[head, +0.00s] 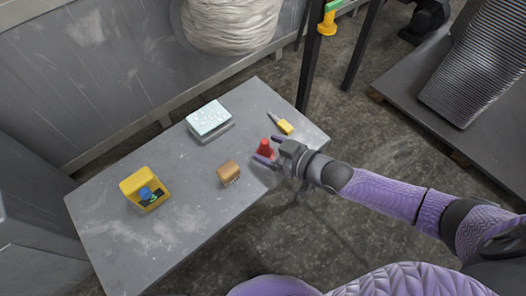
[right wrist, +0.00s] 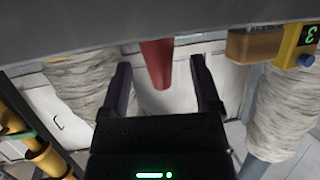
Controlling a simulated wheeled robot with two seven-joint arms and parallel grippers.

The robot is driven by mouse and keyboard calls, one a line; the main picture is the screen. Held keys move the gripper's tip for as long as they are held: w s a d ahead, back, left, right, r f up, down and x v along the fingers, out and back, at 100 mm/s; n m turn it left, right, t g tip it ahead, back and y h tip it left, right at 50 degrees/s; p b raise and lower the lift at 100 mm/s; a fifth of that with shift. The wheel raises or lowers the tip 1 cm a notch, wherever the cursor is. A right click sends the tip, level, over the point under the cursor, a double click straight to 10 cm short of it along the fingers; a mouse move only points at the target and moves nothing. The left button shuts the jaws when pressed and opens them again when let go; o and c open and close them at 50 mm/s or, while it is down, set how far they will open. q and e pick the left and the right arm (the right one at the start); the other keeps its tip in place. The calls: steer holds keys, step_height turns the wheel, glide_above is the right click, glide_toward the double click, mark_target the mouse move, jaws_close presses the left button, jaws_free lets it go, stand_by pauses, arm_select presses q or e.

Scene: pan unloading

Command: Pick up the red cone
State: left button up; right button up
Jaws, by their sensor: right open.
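The red cone (head: 264,148) stands upright on the grey table (head: 180,226) near its right side. My right gripper (head: 270,151) is open at the cone, with its fingers low over the table. In the right wrist view, which shows the scene upside down, the cone (right wrist: 157,62) appears between the two spread fingers of the right gripper (right wrist: 160,64), with a gap visible on each side. Whether either finger touches it cannot be told. My left gripper is not in view.
A wooden-backed brush (head: 228,172) lies left of the cone. A pale blue speckled block in a grey tray (head: 218,133) and a yellow-handled tool (head: 285,127) lie further back. The table's front is clear.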

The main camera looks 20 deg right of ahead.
steer(key=shift+w+a+f, duration=0.4)
steer(key=shift+w+f, duration=0.2)
steer(key=shift+w+a+r, duration=0.1)
steer(key=shift+w+r, duration=0.1)
steer(key=shift+r, duration=0.05)
jaws_close()
